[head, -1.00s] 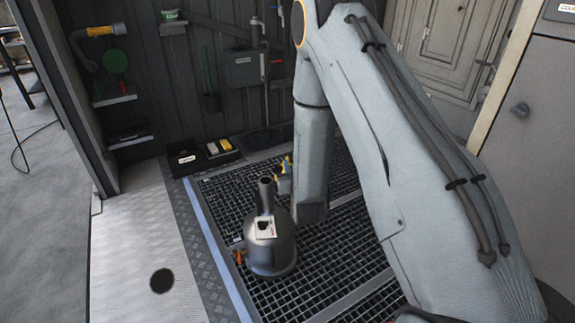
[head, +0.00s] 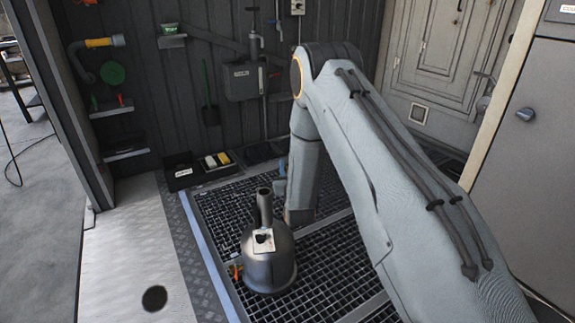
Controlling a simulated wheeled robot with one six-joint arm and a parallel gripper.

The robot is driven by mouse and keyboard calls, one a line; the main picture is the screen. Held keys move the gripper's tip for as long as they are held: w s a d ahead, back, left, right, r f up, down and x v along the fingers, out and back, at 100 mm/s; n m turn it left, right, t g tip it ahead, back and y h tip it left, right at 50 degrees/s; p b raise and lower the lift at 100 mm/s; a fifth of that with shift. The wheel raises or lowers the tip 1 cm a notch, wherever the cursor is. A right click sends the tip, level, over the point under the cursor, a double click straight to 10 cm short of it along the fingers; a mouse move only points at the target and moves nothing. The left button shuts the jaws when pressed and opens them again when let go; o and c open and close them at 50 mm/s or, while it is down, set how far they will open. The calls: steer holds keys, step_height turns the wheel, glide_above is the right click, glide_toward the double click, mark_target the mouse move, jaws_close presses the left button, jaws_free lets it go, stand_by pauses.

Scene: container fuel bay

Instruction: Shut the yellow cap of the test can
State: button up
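The test can (head: 270,268) is a dark grey, dome-shaped can with an upright neck (head: 264,207). It stands upright on the black floor grating, left of my arm. A pale label sits on its shoulder, and a small orange part (head: 236,271) shows at its left side. I cannot make out the yellow cap on the can. My forearm points down just behind and right of the can. My gripper is hidden behind the forearm, so its fingers do not show. A small blue piece shows beside the forearm; I cannot tell what it is.
The grating (head: 335,262) has free room in front of the can and to its right. A black tray (head: 180,171) and a bin with white and yellow items (head: 217,160) stand by the back wall. A metal ramp plate (head: 135,245) lies at left, a grey cabinet (head: 530,150) at right.

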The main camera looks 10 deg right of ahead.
steer(key=shift+w, duration=0.75)
steer(key=shift+d, duration=0.1)
jaws_close()
steer(key=shift+d, duration=0.1)
